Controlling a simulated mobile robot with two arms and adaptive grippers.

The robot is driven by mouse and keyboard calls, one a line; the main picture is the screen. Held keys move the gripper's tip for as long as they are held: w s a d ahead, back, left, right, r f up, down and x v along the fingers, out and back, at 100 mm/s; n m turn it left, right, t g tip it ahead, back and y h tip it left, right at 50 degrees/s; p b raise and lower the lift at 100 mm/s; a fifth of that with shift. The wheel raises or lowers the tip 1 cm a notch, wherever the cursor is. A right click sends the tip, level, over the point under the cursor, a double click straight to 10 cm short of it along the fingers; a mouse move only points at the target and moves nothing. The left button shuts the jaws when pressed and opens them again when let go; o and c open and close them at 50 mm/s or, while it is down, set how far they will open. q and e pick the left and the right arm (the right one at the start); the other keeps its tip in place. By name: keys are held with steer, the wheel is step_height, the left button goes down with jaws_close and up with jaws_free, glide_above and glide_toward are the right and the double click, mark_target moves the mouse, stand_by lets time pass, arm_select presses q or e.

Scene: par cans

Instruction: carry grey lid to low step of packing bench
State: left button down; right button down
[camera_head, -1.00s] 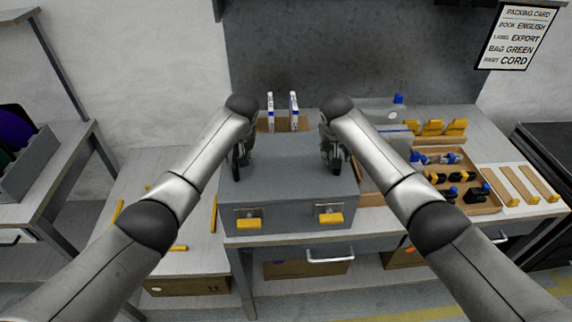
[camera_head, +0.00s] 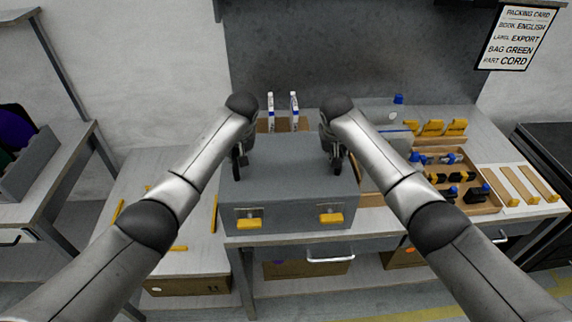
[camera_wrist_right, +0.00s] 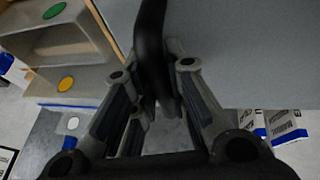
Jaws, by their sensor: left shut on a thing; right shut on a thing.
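The grey lid (camera_head: 290,180) is a wide box shape with two yellow latches on its front, and it sits level over the bench in the head view. My left gripper (camera_head: 238,165) is shut on it at its left side. My right gripper (camera_head: 335,163) is shut on it at its right side. In the right wrist view the fingers (camera_wrist_right: 160,110) close around a black handle beside the lid's grey face (camera_wrist_right: 235,50). The low step (camera_head: 190,265) is the lower pale surface left of the bench, with yellow strips marking an area. Whether the lid touches the bench is hidden.
Two white-and-blue boxes (camera_head: 294,110) stand behind the lid. A wooden tray (camera_head: 480,208) with black and blue parts lies on the right, near yellow holders (camera_head: 432,128). The low step looks clear between its strips. A separate table (camera_head: 40,208) stands at far left.

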arm_select(q)
steer(key=shift+r, duration=0.2)
arm_select(e)
steer(key=shift+r, duration=0.2)
